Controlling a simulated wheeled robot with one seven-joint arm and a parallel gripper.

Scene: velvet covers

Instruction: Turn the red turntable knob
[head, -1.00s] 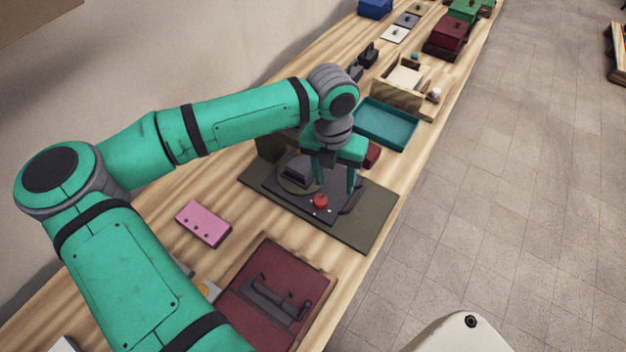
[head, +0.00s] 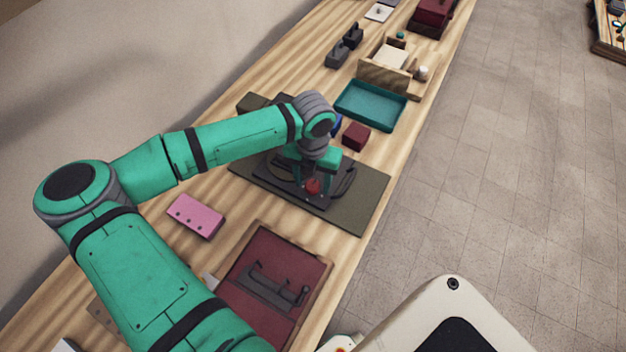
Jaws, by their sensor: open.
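The red turntable knob (head: 313,187) sits on the dark turntable base (head: 282,190), which rests on an olive mat (head: 366,205). My gripper (head: 311,182) is over the base, pointing down, with its fingers at the red knob. The fingers are open. The knob shows between or just behind them; I cannot tell whether they touch it. My gripper and wrist hide much of the turntable's far part.
A teal tray (head: 370,105) and a dark red block (head: 356,136) lie beyond the mat. A pink block (head: 196,216) is to the left. A maroon panel with a dark handle (head: 275,289) is nearer. The floor on the right is clear.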

